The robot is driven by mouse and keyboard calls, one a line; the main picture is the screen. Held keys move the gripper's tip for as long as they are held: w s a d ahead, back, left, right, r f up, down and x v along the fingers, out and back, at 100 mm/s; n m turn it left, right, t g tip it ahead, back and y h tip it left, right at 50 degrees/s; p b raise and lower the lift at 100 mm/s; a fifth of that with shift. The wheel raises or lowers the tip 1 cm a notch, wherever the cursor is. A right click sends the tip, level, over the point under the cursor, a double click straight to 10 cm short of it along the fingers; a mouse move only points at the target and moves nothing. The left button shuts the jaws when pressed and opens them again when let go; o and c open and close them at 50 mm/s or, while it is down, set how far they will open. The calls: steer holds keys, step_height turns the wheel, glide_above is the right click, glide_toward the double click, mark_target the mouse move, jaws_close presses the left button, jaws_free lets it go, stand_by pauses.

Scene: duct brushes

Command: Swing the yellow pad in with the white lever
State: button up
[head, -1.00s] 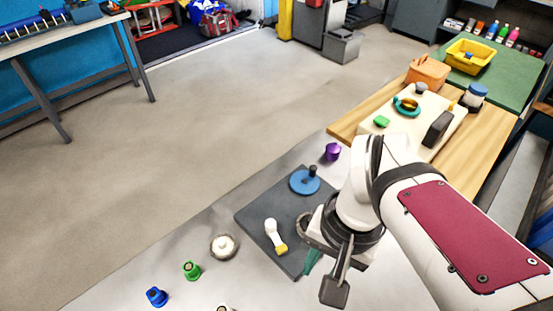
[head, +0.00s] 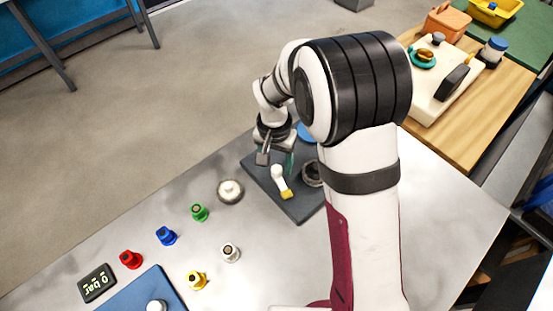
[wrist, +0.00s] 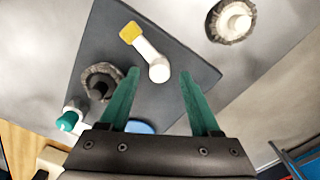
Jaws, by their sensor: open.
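The white lever (head: 278,175) lies on a dark square plate (head: 304,209), with the yellow pad (head: 286,194) at its near end. In the wrist view the white lever (wrist: 150,56) runs from a rounded white end near the fingertips up to the yellow pad (wrist: 130,33). My gripper (wrist: 160,73) is open. Its teal fingers point over the plate, one on each side of the lever's rounded end in that view. No contact with the lever can be made out. In the head view my gripper (head: 277,158) is above the plate's far part, just beyond the lever.
A dark fuzzy-rimmed disc (wrist: 103,82) and a blue disc (wrist: 140,127) are on the plate near the lever. A pale fuzzy-rimmed disc (head: 230,191) lies left of the plate. Several coloured pegs, a "0 bar" display (head: 97,283) and a blue mat (head: 140,292) lie nearer.

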steer(key=shift+f, duration=0.65)
jaws_close()
stand_by(1.0)
